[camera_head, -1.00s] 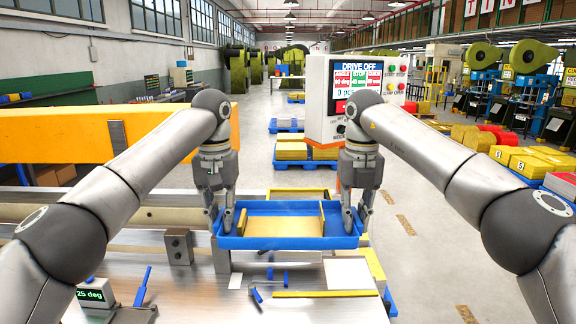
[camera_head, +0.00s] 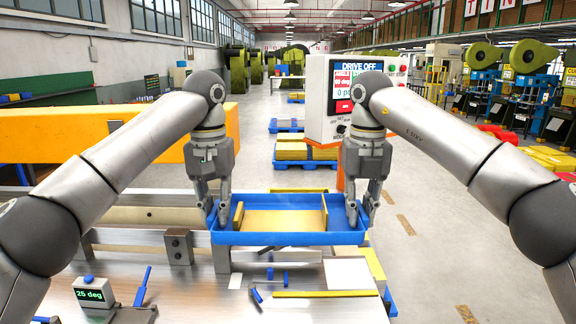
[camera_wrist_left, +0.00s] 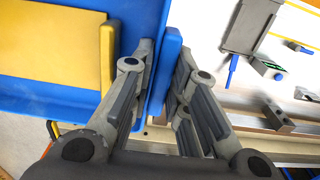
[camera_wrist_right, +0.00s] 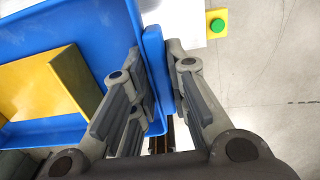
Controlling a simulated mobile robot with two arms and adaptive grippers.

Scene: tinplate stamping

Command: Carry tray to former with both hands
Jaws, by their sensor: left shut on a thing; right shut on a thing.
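The blue tray (camera_head: 288,239) is held level between my two grippers over the front bench in the head view. A flat yellow piece (camera_head: 282,221) with raised yellow ends lies in it. My left gripper (camera_head: 215,220) is shut on the tray's left wall; the left wrist view shows this wall (camera_wrist_left: 163,75) between its fingers. My right gripper (camera_head: 363,217) is shut on the right wall, which also shows between the fingers in the right wrist view (camera_wrist_right: 154,75). Which machine is the former is not clear from the frames.
A long yellow beam (camera_head: 120,131) and metal rails (camera_head: 150,215) with clamp blocks (camera_head: 178,246) lie left of the tray. A small angle display (camera_head: 92,294) and loose tools are on the bench (camera_head: 200,300). The DRIVE OFF panel (camera_head: 345,95) stands behind the tray.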

